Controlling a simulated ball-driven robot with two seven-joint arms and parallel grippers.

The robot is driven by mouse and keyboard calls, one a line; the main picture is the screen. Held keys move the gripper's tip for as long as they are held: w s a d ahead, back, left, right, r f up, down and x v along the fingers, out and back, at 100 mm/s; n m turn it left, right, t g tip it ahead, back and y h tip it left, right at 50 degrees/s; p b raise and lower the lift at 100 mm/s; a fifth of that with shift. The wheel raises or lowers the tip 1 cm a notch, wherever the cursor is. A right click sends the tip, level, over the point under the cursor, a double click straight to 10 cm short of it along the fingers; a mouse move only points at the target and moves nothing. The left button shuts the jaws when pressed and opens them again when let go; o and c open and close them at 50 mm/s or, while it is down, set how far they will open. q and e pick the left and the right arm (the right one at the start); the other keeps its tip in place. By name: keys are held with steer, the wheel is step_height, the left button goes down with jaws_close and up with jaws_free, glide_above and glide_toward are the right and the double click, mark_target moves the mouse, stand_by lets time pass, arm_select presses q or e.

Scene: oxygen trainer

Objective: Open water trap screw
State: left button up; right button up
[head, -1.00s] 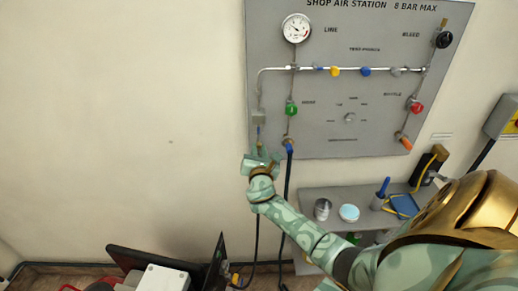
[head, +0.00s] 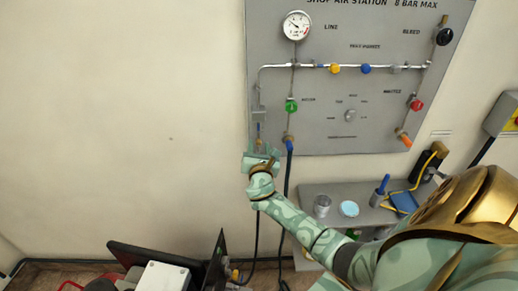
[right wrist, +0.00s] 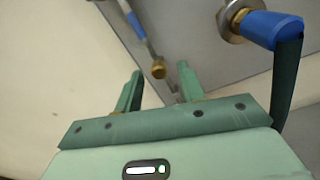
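The water trap is the slim blue-and-clear piece at the panel's lower left, small in the head view (head: 258,128). In the right wrist view it hangs down as a pale tube with a blue band (right wrist: 135,25). In the head view my right gripper (head: 262,151) is just below the trap. My left gripper is not in view.
A blue-collared fitting with a dark hose (right wrist: 270,28) is close on the right of the gripper; it hangs from the panel (head: 350,120) in the head view. A shelf (head: 310,190) with a can and a dish stands at the lower right. The wall left of the panel is clear.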

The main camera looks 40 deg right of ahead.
steer(key=v, duration=1.6)
steer(key=shift+a, duration=0.2)
steer(key=shift+s, duration=0.1)
steer(key=s+a+f+m+g+y+b, duration=0.1)
steer(key=s+a+f+m+g+y, duration=0.2)
steer(key=f, duration=0.7)
steer(key=s+a+f+m+g+y, duration=0.1)
steer(key=s+a+f+m+y, duration=0.3)
steer(key=f, duration=0.6)
steer(key=s+f+m+g+y+b, duration=0.15)
steer(key=f+m, duration=0.25)
steer(key=f, duration=0.6)
steer(key=s+a+f+m+g+b, duration=0.1)
steer(key=s+f+m+g, duration=0.1)
steer(key=s+f, duration=0.5)
steer(key=s+a+f+m+g+y+b, duration=0.1)
steer(key=s+f+m, duration=0.4)
steer(key=s, duration=0.8)
steer(key=s+a+f+m+g+y+b, duration=0.1)
steer(key=s+f+m+g+b, duration=0.2)
steer(key=s+f, duration=0.6)
steer(key=shift+s+f+m+g, duration=0.2)
steer(key=shift+s+m+g, duration=0.3)
steer(key=shift+s+g, duration=0.5)
